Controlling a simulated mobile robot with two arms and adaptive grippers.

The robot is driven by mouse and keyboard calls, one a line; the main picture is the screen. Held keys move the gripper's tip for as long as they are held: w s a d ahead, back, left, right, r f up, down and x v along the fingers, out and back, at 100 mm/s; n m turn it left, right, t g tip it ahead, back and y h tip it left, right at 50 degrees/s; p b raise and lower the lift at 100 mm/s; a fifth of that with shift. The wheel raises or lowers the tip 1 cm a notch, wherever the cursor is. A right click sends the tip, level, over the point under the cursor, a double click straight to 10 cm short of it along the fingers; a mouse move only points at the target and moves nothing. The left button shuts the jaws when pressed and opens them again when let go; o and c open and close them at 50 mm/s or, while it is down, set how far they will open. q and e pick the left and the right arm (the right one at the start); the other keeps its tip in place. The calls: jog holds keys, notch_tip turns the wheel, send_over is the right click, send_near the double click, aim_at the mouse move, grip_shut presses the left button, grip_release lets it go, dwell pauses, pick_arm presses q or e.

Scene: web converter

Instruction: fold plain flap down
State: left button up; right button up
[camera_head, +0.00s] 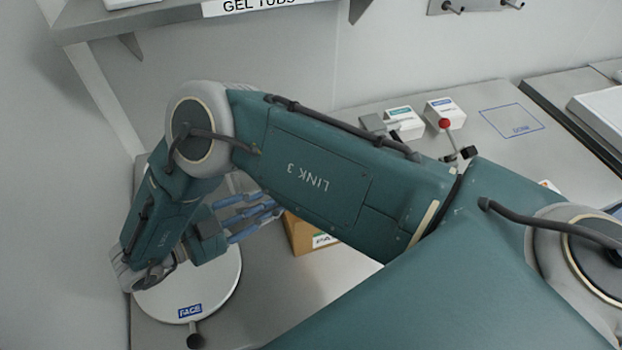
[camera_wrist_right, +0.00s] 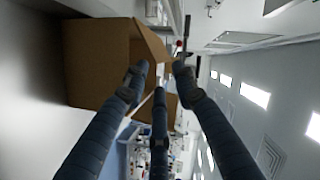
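A brown cardboard box (camera_head: 300,232) stands on the steel bench, mostly hidden behind my right arm in the head view. A white label on it is partly visible. In the right wrist view the box (camera_wrist_right: 97,60) fills the upper left, and a flap (camera_wrist_right: 150,38) sticks out at an angle from its edge. I cannot tell whether this is the plain flap. My right gripper (camera_head: 268,213) is open, its blue fingers spread and pointing toward the box. In the right wrist view the fingertips (camera_wrist_right: 160,80) are close to the flap; contact is unclear. My left gripper is not in view.
A round white turntable (camera_head: 222,290) labelled FACE lies below my right wrist. Behind my arm are small white boxes (camera_head: 445,113) and a red-knobbed lever (camera_head: 445,124). A shelf (camera_head: 165,15) overhangs at upper left. A marked bench area (camera_head: 511,120) is clear.

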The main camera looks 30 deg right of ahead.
jog(key=p+x, duration=0.6)
jog(key=x, duration=0.4)
jog(key=shift+s, duration=0.15)
grip_shut()
